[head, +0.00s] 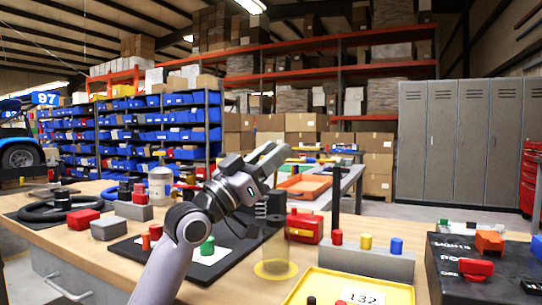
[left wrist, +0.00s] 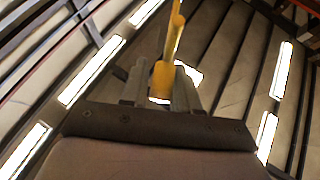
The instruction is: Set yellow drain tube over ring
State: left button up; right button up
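My left gripper (head: 276,156) is raised over the workbench, its fingers tilted up and to the right. In the left wrist view a yellow tube (left wrist: 162,80) sits between the fingertips, with a thinner yellow length reaching upward from it. The fingers look closed on it. In the head view I cannot clearly make out the held tube. A see-through amber cylinder with a yellow round base (head: 275,269) stands on the bench below the gripper, beside the black mat; I cannot tell whether this is the ring. My right gripper is not in view.
A black mat with a green peg (head: 207,245) lies left of the amber cylinder. A grey block with red, yellow and blue pegs (head: 366,260) stands to its right, and a yellow tray (head: 330,286) in front. A red box (head: 304,228) is behind; a black box (head: 480,275) is far right.

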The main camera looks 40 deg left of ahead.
pick_arm(q)
jog(key=shift+o, duration=0.8)
jog(key=shift+s+f, duration=0.1)
jog(key=shift+s, duration=0.05)
jog(key=shift+s+a+f, duration=0.1)
jog(key=shift+s+f, duration=0.1)
jog(key=d+b+v, duration=0.1)
jog(key=v, duration=0.5)
jog(key=shift+a+b, duration=0.35)
jog(key=shift+a, duration=0.15)
jog(key=shift+s+r, duration=0.1)
jog(key=shift+s, duration=0.05)
